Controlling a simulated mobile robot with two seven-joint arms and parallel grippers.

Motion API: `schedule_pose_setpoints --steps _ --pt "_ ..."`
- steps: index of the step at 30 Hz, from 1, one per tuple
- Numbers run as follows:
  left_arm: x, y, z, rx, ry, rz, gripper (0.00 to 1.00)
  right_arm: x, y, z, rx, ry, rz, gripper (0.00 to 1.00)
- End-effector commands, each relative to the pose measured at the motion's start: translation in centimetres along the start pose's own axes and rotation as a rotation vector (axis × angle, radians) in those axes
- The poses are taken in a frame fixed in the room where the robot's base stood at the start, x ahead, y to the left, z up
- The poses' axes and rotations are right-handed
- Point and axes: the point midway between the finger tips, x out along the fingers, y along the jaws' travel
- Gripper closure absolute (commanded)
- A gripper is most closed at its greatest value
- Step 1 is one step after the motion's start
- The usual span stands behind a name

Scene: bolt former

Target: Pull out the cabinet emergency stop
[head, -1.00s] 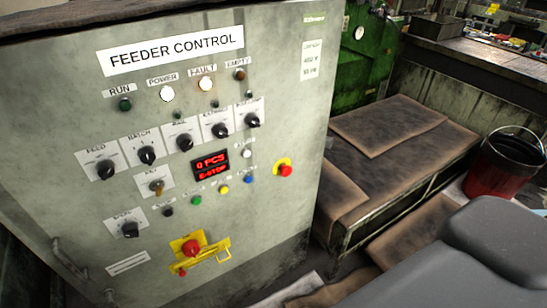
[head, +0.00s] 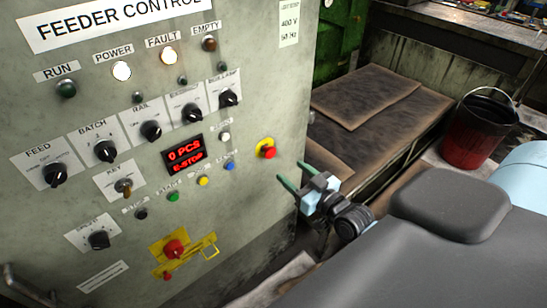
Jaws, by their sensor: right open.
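The grey feeder control cabinet (head: 235,60) fills the left of the head view. A small red mushroom button (head: 269,153) on a yellow backing sits near its right edge. Lower down, a larger red knob (head: 174,249) sits on a yellow plate with a yellow hasp beside it. The display (head: 184,155) reads 0 PCS and E-STOP. My right gripper (head: 291,174) is open and empty, with green fingertips. It appears just right of and below the small red button, apart from it. My left gripper is not in view.
Selector knobs (head: 151,131) and small coloured push buttons (head: 203,181) surround the display. Right of the cabinet stands a low bench with brown cardboard sheets (head: 365,95). A red bucket (head: 470,145) stands further right.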

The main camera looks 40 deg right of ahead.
Motion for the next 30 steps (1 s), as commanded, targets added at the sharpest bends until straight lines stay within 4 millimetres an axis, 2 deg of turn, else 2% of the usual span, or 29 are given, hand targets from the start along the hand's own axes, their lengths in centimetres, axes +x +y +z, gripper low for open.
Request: schedule_pose_setpoints --steps 10,21,30 --pt "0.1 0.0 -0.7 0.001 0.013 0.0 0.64 1.2 0.3 -0.6 0.002 0.015 0.003 0.44" --pt "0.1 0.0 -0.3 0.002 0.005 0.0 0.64 6.1 0.3 -0.6 0.0 0.014 0.002 0.44" --pt "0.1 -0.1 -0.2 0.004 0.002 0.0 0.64 8.0 0.2 -0.6 0.001 0.012 0.002 0.44"
